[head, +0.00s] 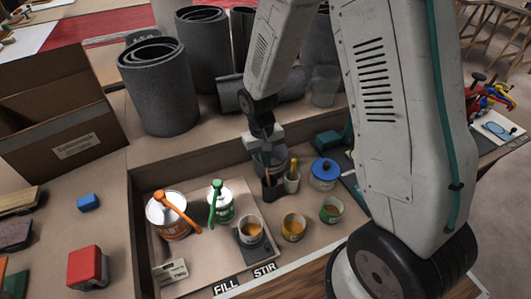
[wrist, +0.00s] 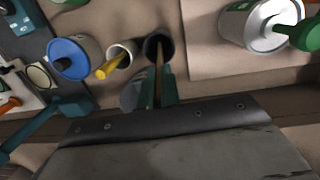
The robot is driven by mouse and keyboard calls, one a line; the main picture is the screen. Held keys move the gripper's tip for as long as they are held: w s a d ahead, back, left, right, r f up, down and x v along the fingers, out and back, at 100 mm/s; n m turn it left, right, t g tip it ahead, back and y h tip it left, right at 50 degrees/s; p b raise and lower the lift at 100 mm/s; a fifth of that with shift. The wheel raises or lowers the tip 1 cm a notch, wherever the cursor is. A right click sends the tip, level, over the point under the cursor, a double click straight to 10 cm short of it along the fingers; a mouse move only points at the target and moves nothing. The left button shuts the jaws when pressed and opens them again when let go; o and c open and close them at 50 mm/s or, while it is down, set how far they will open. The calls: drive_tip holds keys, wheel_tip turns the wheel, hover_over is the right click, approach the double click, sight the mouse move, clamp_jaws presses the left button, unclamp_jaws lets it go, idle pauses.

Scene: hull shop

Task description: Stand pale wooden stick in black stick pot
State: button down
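The black stick pot (head: 272,189) stands upright on the bench beside a pale pot with a yellow-handled tool. In the wrist view, I look down into the black pot's dark opening (wrist: 158,43). The pale wooden stick (wrist: 159,72) runs from between my gripper's two teal fingers into that opening. My gripper (wrist: 160,92) looks shut on the stick, close to the pot's rim. The stick's lower end is hidden in the dark pot, so I cannot tell whether it touches the bottom. In the head view, my gripper (head: 266,150) is above the black pot; the stick is hard to make out.
The pale pot with the yellow tool (wrist: 121,52) and a blue-lidded jar (wrist: 75,58) stand close by. Cans with an orange stick (head: 169,220) and a green stick (head: 220,207) are to the left. Small cups (head: 293,227) stand in front. Grey rolls (head: 160,90) are behind.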

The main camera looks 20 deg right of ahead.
drive_tip(key=shift+f, duration=2.05)
drive_tip(key=c, duration=0.7)
unclamp_jaws()
drive_tip(key=shift+c, duration=0.2)
drive_tip(key=shift+r, duration=5)
